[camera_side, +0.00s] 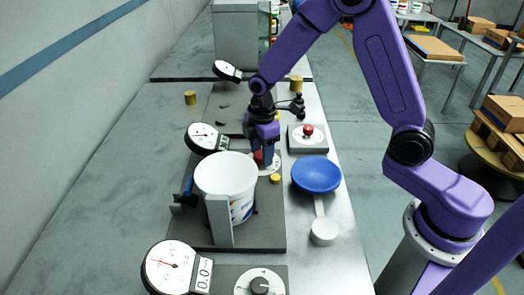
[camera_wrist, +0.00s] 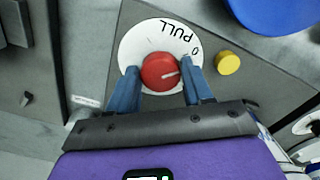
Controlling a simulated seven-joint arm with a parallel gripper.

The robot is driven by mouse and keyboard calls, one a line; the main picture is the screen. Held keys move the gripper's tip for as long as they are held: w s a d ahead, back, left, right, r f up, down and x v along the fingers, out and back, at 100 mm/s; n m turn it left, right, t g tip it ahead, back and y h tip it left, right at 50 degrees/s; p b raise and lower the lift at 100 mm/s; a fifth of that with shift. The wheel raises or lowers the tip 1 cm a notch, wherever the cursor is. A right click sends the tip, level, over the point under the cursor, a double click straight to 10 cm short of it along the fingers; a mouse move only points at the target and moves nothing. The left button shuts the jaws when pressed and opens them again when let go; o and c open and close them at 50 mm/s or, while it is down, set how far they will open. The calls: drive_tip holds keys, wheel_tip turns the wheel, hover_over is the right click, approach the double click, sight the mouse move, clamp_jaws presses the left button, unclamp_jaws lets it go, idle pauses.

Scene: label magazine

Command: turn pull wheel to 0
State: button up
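The pull wheel is a red round knob (camera_wrist: 157,66) on a white dial (camera_wrist: 139,47) marked PULL and 0. In the wrist view, a white pointer line on the knob points right and slightly up, below the 0 mark (camera_wrist: 195,51). My gripper (camera_wrist: 160,68) has its blue fingers on both sides of the knob, with no clear gap to it. In the side view my gripper (camera_side: 264,158) reaches down at the dial behind the white bucket. The knob is mostly hidden there.
A white bucket (camera_side: 226,178) stands just in front of my gripper. A blue bowl (camera_side: 316,175) is to the right, and a yellow cylinder (camera_wrist: 228,62) sits beside the dial. Round gauges (camera_side: 204,138) stand on the left. Another red knob (camera_side: 308,130) is behind the bowl.

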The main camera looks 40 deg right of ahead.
drive_tip(key=shift+o, duration=1.2)
wheel_tip(320, 180, up, 18)
drive_tip(key=shift+f, duration=0.25)
drive_tip(key=s+d+f+m, duration=0.1)
drive_tip(key=s+f, duration=0.2)
drive_tip(key=s, duration=1.1)
drive_tip(key=s+d+f+m, duration=0.1)
drive_tip(key=s+f, duration=0.2)
drive_tip(key=s, duration=1.1)
drive_tip(key=shift+s+d+f+m, duration=0.2)
drive_tip(key=shift+s+d+m, duration=0.1)
drive_tip(key=shift+d+m, duration=0.1)
